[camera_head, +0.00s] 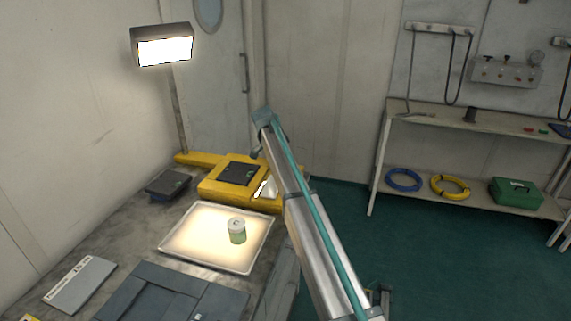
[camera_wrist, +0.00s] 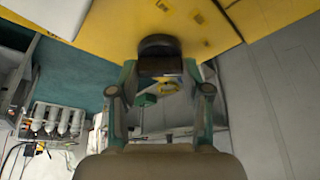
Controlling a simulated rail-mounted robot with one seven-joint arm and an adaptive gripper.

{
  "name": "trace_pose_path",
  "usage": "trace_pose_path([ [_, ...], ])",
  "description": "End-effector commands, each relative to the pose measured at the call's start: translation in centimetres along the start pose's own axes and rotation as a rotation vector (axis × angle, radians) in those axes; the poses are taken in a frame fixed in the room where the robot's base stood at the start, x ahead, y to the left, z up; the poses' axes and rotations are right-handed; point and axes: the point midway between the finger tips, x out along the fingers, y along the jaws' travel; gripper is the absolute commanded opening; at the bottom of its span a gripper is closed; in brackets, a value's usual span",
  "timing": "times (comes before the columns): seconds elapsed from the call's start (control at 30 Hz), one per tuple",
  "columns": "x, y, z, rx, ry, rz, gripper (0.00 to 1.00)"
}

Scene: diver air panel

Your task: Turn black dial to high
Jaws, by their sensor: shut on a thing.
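The black dial (camera_wrist: 160,46) shows in the wrist view as a dark round knob on a yellow panel (camera_wrist: 100,22). My gripper (camera_wrist: 160,70) has one finger on each side of the dial's dark protruding part and is shut on it. The dial's pointer and any high marking are not readable. In the head view the yellow unit (camera_head: 212,190) stands at the back of the bench, with a dark square plate (camera_head: 240,173) on top. My arm crosses in front of its right end, and I cannot make out the dial there.
A lit tray (camera_head: 190,240) with a green-and-white can (camera_head: 237,231) lies in front of the yellow unit. A dark box (camera_head: 168,184) is at its left and a lamp (camera_head: 162,47) stands above.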

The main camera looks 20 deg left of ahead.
Motion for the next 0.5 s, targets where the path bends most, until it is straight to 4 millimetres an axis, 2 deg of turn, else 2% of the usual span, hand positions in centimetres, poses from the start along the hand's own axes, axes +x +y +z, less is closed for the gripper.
trace_pose_path([
  [0.23,-0.05,-0.03,-0.01,0.002,0.0,-0.001,0.13],
  [0.27,-0.05,-0.03,-0.01,0.002,0.0,-0.001,0.49],
  [0.4,-0.04,-0.03,-0.01,0.001,0.0,-0.001,0.73],
  [0.5,-0.03,-0.02,-0.01,0.001,0.0,0.0,0.73],
])
